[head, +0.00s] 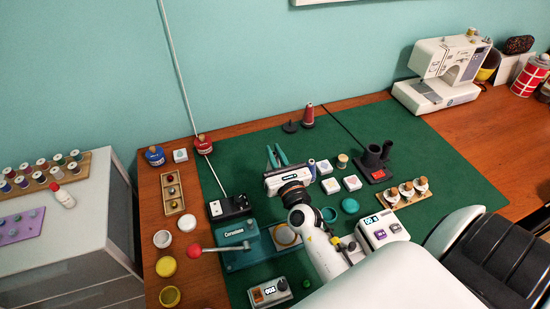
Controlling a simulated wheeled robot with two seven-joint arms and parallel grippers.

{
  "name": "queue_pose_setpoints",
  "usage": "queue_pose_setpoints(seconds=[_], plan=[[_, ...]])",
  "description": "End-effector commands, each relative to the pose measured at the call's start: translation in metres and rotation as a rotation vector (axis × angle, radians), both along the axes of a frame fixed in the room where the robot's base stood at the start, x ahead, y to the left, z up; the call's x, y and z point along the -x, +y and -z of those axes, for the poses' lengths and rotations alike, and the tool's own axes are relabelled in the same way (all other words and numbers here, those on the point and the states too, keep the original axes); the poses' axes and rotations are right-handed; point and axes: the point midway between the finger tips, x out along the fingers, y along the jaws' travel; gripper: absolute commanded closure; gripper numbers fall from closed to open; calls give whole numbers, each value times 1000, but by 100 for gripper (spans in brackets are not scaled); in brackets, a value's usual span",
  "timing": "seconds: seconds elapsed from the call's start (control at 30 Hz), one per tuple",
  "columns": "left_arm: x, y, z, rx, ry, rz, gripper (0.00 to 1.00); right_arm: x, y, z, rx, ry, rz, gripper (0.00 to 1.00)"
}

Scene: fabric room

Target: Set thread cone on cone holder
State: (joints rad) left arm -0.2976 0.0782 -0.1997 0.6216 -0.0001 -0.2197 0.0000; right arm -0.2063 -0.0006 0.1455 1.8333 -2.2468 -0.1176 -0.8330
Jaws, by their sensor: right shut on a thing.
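A maroon thread cone (308,116) stands upright on a dark base at the back of the green mat in the head view. Just left of it is a black disc with a short upright peg (290,126), which looks like a cone holder; its peg is bare. My right gripper (277,160) reaches in over the middle of the mat, in front of and apart from both. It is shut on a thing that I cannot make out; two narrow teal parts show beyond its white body. My left gripper is not in view.
A teal machine (240,250) with a red lever stands left of my right arm. A sewing machine (443,73) stands at the back right. The mat's back right is clear.

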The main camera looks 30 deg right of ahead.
Motion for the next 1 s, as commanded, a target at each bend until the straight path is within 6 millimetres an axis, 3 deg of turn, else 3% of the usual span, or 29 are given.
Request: queue_pose_setpoints(seconds=[0.17, 0.73, 1.0], plan=[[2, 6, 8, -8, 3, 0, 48, -11, -13, 10, -18, -1, 24, 100], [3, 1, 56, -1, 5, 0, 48, -10, -13, 60, -15, -1, 23, 100], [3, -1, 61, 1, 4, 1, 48, -10, -13, 65, -16, -2, 23, 100]])
